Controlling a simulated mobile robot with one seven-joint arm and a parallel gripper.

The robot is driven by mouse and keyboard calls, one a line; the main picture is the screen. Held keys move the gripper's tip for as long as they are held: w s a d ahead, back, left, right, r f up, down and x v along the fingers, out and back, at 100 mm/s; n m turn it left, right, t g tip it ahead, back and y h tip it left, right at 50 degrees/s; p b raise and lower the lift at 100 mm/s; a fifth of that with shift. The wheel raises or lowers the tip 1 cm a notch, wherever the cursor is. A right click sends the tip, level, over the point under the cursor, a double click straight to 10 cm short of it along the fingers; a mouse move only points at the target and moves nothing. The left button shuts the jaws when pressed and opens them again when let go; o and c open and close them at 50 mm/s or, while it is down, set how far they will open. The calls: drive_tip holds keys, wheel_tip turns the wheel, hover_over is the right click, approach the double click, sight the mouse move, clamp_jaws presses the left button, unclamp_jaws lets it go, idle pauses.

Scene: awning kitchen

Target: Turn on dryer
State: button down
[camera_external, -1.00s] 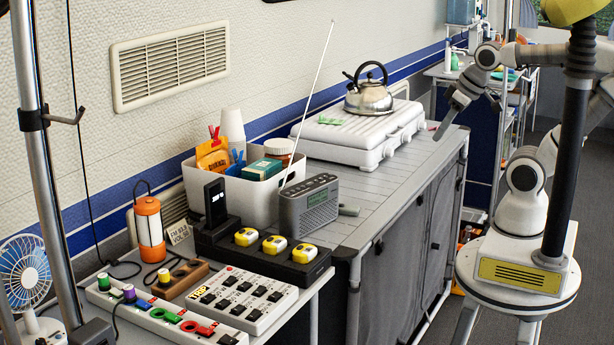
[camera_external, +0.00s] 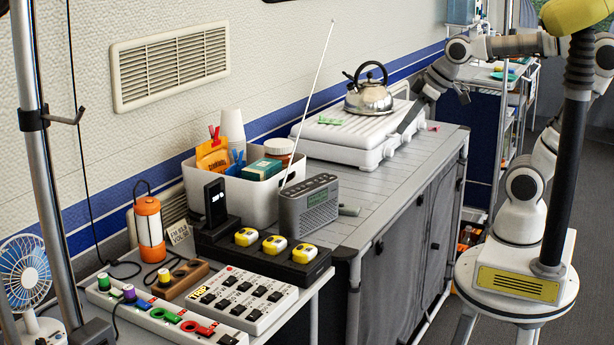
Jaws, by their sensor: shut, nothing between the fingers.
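No dryer can be made out, and I cannot read which switch belongs to one. On the near table a white box (camera_external: 272,311) carries rows of black rocker switches. In front of it lies a long white strip (camera_external: 157,325) with coloured knobs and green, red and blue parts. My gripper (camera_external: 404,129) is shut and empty, pointing down at the right end of the white camping stove (camera_external: 345,149). In the picture it overlaps the stove's edge; I cannot tell whether it touches. It is well away from the switches.
A kettle (camera_external: 369,95) stands on the stove. A grey radio (camera_external: 309,205) with a raised antenna, a white bin (camera_external: 258,204) of goods, a black charger (camera_external: 297,266) with yellow packs, and an orange lantern (camera_external: 150,230) crowd the near end. The grey slatted counter (camera_external: 385,205) has clear room.

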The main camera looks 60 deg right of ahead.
drive_tip(key=w+a+f+n+g+y+b, duration=0.2)
drive_tip(key=w+a+f+n+y, duration=0.1)
drive_tip(key=w+a, duration=0.4)
drive_tip(key=w+a+f+n+g+y+b, duration=0.2)
drive_tip(key=w+a+f+n, duration=0.4)
drive_tip(key=a, duration=0.6)
drive_tip(key=w+a+f+n+g+y+b, duration=0.2)
drive_tip(key=w+a+f+n+y+b, duration=0.1)
drive_tip(key=w+a+f, duration=0.5)
drive_tip(key=shift+w+a+n+y, duration=0.2)
drive_tip(key=shift+a+n+y, duration=0.6)
drive_tip(key=shift+n, duration=0.3)
drive_tip(key=shift+f, duration=0.1)
drive_tip(key=shift+a+f, duration=0.1)
